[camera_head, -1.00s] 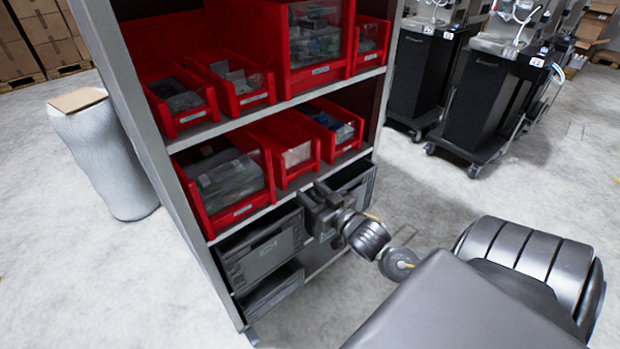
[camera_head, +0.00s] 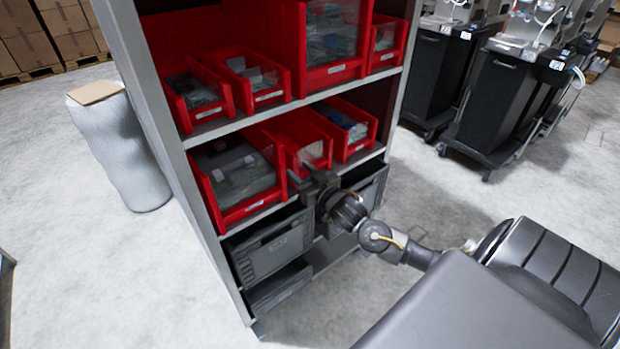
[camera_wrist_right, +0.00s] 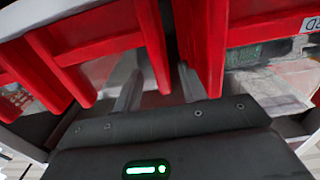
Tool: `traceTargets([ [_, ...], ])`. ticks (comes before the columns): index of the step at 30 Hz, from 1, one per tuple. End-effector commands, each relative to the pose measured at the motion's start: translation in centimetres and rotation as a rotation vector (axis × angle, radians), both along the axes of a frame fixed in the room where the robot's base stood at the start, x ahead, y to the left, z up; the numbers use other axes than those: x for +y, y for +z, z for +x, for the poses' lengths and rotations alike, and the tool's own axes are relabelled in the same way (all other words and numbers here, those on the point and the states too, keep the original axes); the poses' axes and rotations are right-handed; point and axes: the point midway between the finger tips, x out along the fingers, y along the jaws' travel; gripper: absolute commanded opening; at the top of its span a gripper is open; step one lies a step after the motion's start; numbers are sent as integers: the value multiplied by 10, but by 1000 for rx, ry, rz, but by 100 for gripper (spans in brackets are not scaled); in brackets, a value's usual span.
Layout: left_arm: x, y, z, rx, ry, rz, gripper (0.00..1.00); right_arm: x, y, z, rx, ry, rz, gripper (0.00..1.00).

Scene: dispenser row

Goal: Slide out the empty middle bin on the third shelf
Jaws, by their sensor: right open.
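The middle bin (camera_head: 312,152) is a small red bin with a clear front, in the row between a large red bin (camera_head: 235,178) on its left and another red bin (camera_head: 352,132) on its right. It sits in its row and looks empty, though its inside is only partly seen. My right gripper (camera_head: 305,174) is open just in front of and below this bin's front. In the right wrist view, its two fingers (camera_wrist_right: 158,88) stand apart close to red bin walls (camera_wrist_right: 152,45). I cannot tell whether they touch. My left gripper is not in view.
Grey bins (camera_head: 270,250) fill the shelf below. More red bins (camera_head: 255,82) stand on the shelf above. Dark wheeled machines (camera_head: 500,95) stand to the right, and a wrapped grey column (camera_head: 120,150) stands left of the rack. The floor in front is clear.

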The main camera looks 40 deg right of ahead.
Motion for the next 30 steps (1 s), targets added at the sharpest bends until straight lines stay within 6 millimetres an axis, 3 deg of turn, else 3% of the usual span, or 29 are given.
traceTargets([
  [6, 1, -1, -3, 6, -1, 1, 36, 0, 0, 12, 0, 0, 0, 42],
  [15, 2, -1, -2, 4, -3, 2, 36, 0, 0, 12, 0, 0, 0, 40],
  [24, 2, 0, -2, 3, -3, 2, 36, 0, 0, 12, 0, 0, -1, 1],
  [30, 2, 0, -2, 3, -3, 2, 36, 0, 0, 12, 0, 0, -1, 0],
])
